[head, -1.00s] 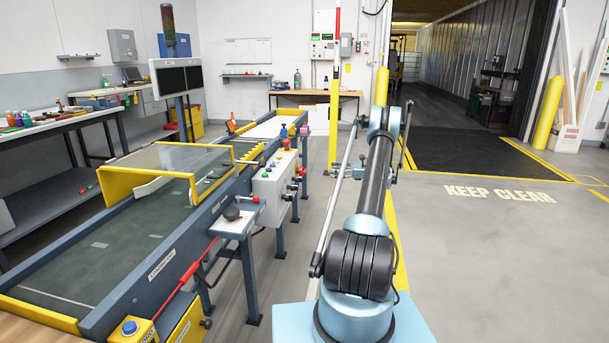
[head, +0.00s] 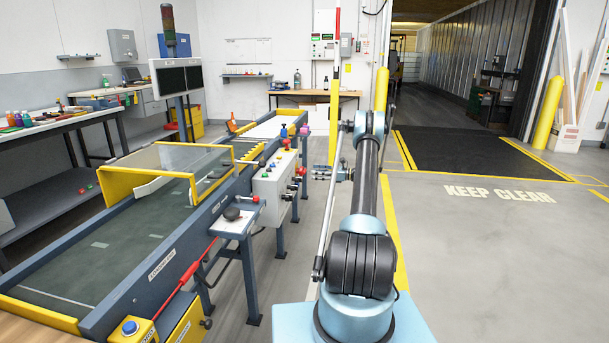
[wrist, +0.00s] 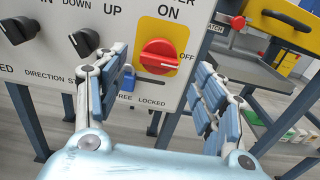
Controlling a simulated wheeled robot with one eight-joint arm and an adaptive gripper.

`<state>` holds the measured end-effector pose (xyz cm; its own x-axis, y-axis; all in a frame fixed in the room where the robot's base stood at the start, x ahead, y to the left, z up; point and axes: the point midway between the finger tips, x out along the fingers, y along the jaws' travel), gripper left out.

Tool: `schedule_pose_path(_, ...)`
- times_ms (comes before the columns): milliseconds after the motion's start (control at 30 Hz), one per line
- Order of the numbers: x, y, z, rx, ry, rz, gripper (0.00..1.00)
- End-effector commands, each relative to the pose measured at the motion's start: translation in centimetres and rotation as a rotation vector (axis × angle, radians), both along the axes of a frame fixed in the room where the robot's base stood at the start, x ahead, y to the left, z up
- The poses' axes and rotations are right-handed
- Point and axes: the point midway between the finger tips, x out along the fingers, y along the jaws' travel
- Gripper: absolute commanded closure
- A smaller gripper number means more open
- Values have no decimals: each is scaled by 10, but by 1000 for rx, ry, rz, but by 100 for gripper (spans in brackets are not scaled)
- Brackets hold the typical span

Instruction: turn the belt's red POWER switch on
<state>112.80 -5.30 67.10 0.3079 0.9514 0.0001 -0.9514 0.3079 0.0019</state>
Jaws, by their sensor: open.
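The red POWER switch (wrist: 163,55) is a rotary knob on a yellow plate (wrist: 185,32) in the wrist view. ON is printed above it and OFF to its right. Its grip bar lies roughly sideways, toward the OFF side. My gripper (wrist: 162,64) is open, its fingers on either side of the knob in the picture, with nothing between the pads; I cannot tell the remaining gap in depth. In the head view my gripper (head: 326,173) points left toward the grey control box (head: 272,185) beside the belt.
A blue padlock-like piece (wrist: 127,82) sits by the FREE end of a slot under the switch, close to the left finger. Black knobs (wrist: 84,40) are to the left. A table leg and blue frame stand right of the panel. Open floor (head: 480,260) lies right of my arm.

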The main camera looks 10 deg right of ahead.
Motion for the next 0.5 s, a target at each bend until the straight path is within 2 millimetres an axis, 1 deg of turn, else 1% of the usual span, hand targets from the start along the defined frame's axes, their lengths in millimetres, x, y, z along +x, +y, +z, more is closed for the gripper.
schedule_pose_path(33,2,10,0,0,0,3,37)
schedule_pose_path(200,11,36,0,0,0,2,37)
schedule_pose_path(400,17,55,0,0,0,1,37)
schedule_pose_path(500,19,60,0,0,0,1,37)
